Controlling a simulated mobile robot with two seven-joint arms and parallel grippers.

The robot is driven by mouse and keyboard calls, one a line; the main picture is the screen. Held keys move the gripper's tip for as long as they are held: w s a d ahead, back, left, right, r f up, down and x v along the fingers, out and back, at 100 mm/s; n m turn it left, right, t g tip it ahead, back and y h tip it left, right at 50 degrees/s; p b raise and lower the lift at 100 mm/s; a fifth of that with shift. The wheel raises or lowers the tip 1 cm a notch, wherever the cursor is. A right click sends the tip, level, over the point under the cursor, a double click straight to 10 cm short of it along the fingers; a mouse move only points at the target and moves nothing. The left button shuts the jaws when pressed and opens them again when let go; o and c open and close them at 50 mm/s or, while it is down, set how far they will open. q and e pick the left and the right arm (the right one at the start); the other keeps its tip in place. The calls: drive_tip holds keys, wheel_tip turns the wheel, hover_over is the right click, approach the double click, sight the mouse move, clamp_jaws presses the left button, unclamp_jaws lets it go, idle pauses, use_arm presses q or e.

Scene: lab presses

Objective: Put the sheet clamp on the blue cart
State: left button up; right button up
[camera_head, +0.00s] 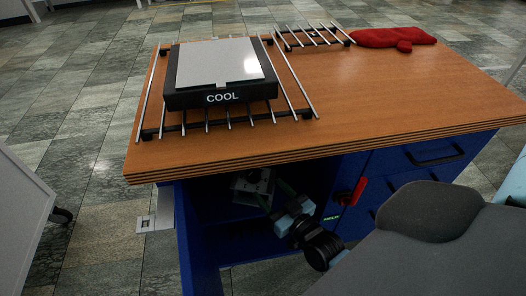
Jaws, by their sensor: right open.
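The blue cart or cabinet (198,235) has a wooden top and an open dark compartment below. My right arm comes in from the lower right, and my right gripper (274,195) reaches into this compartment, open. A pale grey-white item (253,182) lies in the compartment just beyond the fingers. It is dim and partly hidden, so I cannot tell whether it is the sheet clamp or whether the fingers touch it. A red-handled piece (357,191) shows at the compartment's right edge. My left gripper is not in view.
On the wooden top (400,90), a black block marked COOL (222,97) bears a pale sheet (218,62) and rests on a metal rack (299,97). A smaller rack (312,36) and red mitt (394,37) lie behind. The top's right side is clear.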

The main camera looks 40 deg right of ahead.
drive_tip(key=shift+s, duration=0.7)
drive_tip(key=s+a+f+g, duration=0.2)
drive_tip(key=s+f+g, duration=0.2)
drive_tip(key=s, duration=0.8)
drive_tip(key=s+a+f+n+g+y, duration=0.1)
drive_tip(key=s+a+f+g, duration=0.2)
drive_tip(key=s, duration=0.9)
drive_tip(key=s+a+f+n+g+y, duration=0.1)
drive_tip(key=s+f+g, duration=0.4)
drive_tip(key=s, duration=0.7)
drive_tip(key=shift+a+f, duration=0.55)
drive_tip(key=shift+a, duration=0.15)
